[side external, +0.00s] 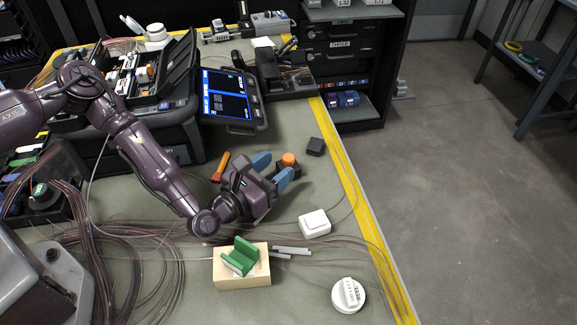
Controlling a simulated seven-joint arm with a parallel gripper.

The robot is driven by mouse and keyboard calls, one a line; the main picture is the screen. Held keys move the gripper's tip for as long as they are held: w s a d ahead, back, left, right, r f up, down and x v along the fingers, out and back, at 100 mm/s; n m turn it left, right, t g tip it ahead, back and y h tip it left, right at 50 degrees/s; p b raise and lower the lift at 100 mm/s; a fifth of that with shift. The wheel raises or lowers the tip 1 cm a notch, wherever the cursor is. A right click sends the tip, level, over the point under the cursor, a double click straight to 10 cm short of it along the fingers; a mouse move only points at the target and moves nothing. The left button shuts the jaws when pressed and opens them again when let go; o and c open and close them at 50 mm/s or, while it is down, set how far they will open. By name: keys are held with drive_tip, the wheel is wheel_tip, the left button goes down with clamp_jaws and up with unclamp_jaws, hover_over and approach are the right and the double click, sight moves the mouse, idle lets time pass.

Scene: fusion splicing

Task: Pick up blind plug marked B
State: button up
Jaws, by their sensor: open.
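My gripper (274,170), with two blue fingers, is open low over the mat and points toward the upper right. A small dark piece with an orange round top (289,159) is just beyond and between the fingertips. I cannot tell whether they touch it. No letter B is readable on anything, so I cannot tell for sure which thing is the blind plug. The lower part of the orange-topped piece is partly hidden by the gripper.
A black block (316,146), a white box (314,223), a white round container (348,296) and a wooden block (236,278) with a green holder (241,256) surround the gripper. An orange tool (220,167) lies left. Loose fibres cross the mat; a screen (229,97) stands behind.

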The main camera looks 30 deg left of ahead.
sight(284, 159)
drive_tip(key=w, duration=0.4)
drive_tip(key=shift+w+d, duration=0.2)
drive_tip(key=shift+d, duration=0.2)
drive_tip(key=shift+c, duration=0.4)
drive_tip(key=c, duration=0.9)
drive_tip(key=shift+r, duration=0.1)
